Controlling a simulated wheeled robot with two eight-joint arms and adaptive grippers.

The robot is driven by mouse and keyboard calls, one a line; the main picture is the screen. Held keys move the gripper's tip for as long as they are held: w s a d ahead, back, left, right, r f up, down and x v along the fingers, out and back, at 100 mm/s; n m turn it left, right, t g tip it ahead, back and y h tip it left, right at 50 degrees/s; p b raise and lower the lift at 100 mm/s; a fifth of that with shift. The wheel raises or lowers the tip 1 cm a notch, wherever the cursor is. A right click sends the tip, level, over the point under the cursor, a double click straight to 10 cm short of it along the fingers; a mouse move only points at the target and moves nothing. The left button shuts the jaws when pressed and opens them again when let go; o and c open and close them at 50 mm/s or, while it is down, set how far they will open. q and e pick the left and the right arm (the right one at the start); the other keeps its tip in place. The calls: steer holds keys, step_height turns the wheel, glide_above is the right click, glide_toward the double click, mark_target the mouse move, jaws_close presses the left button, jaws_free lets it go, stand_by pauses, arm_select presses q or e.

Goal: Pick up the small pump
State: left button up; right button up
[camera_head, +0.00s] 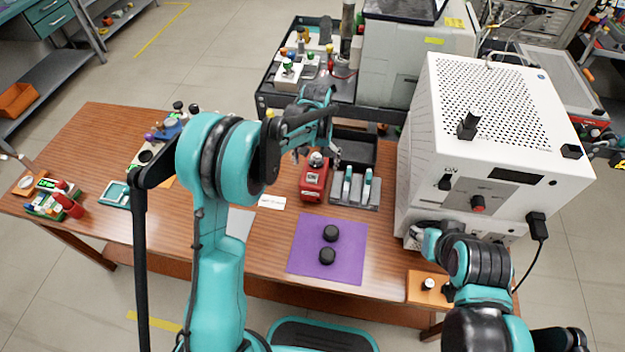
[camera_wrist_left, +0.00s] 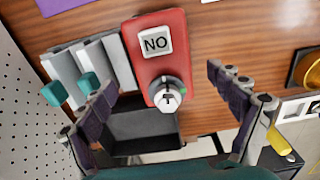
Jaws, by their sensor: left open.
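A red device with a white "NO" label and a silver top knob (camera_head: 313,180) stands on the wooden table; I take it for the small pump, though I cannot be sure. It shows large in the left wrist view (camera_wrist_left: 157,65). My left gripper (camera_head: 317,152) is open above its far end. In the left wrist view its two dark fingers (camera_wrist_left: 165,88) are apart, one on each side of the knob, with gaps visible. My right gripper (camera_head: 418,232) is near the white box's front, and its fingers do not show clearly.
A grey holder with teal-ended pieces (camera_head: 350,190) stands close beside the red device, with a black tray (camera_head: 355,148) behind. A purple mat (camera_head: 300,255) with two black knobs lies in front. A large white perforated box (camera_head: 480,130) stands to the right.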

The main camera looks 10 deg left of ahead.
mark_target(315, 170)
arm_select(q)
steer(key=f+b, duration=0.2)
steer(key=f, duration=0.3)
steer(key=shift+a, duration=0.2)
steer(key=shift+c, duration=0.3)
steer(key=shift+r, duration=0.1)
steer(key=c, duration=1.8)
